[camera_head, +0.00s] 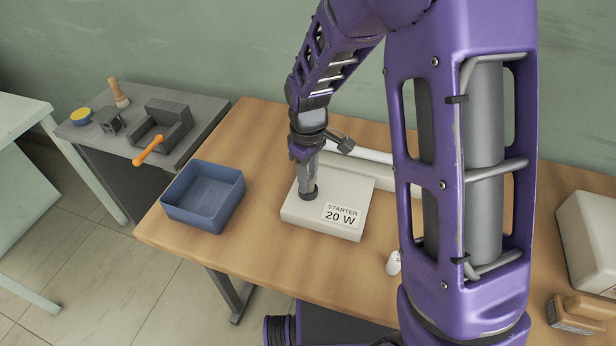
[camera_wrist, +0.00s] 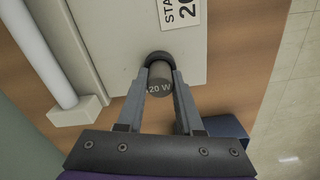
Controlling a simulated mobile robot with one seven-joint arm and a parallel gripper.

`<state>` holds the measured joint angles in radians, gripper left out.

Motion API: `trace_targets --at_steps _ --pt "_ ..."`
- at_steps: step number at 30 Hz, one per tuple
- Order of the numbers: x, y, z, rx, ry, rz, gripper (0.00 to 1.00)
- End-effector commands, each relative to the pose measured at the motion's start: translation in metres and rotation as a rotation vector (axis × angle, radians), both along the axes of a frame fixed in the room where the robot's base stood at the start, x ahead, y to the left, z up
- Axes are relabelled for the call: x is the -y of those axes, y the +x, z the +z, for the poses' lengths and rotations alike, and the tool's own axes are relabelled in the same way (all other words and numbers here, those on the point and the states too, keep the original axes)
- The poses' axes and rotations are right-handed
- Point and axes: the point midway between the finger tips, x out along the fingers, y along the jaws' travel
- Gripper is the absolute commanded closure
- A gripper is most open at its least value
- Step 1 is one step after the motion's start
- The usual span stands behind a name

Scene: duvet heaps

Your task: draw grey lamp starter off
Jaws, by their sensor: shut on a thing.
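The grey lamp starter (camera_wrist: 160,84), a short cylinder marked "20 W", stands at a dark round socket (camera_wrist: 157,59) in the white base box. In the wrist view my gripper (camera_wrist: 161,80) has one finger on each side of it and is shut on it. The starter seems to be still at the socket; how deep it sits I cannot tell. In the head view my gripper (camera_head: 308,190) points down onto the left part of the base box (camera_head: 305,213), which carries a label "STARTER 20 W" (camera_head: 342,215). There my fingers mostly hide the starter.
A blue open bin (camera_head: 203,195) stands left of the box and looks empty. A white tube (camera_head: 361,152) lies behind the box. A small white cylinder (camera_head: 393,263) lies front right. A grey side table (camera_head: 90,130) holds a vise and an orange-handled tool (camera_head: 148,150).

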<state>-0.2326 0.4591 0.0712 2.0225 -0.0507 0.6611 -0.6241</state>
Motion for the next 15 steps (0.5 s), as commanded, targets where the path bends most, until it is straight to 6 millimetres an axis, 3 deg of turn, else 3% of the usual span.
trace_targets --at_steps 15 --pt "0.000 0.000 0.034 0.001 0.000 0.000 1.00"
